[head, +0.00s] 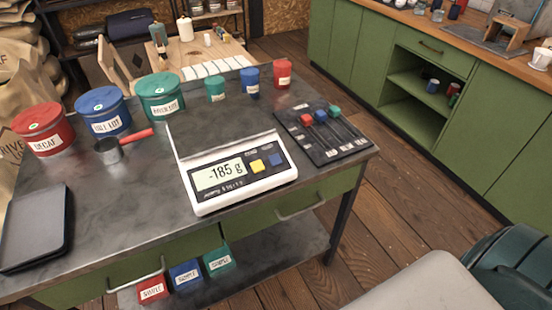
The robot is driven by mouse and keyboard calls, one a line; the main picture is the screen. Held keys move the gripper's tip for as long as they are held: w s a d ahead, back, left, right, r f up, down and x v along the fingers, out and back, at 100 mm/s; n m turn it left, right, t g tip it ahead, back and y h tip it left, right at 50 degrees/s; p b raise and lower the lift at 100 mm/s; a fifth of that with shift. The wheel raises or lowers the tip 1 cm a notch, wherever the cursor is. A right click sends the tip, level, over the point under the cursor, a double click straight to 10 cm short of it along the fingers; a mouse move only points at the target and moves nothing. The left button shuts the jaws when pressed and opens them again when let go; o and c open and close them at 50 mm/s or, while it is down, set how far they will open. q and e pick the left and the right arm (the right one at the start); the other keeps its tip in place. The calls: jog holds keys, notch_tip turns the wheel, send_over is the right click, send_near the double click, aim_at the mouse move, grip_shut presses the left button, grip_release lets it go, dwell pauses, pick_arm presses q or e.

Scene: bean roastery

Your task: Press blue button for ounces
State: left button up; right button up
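A white scale (240,183) stands near the front edge of the dark worktable. Its display (220,174) reads -185 g. To the right of the display are a yellow button (257,166) and a blue button (276,159). The blue button is the one farther right. Small print above the buttons is too small to read for certain. Neither of my grippers shows in the head view, and nothing covers the buttons.
A dark slider panel (349,151) with red, blue and green knobs lies right of the scale. A metal scoop (108,152) with a red handle and labelled canisters (103,113) stand to the left. A dark tray (36,232) lies front left. Small cups stand behind.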

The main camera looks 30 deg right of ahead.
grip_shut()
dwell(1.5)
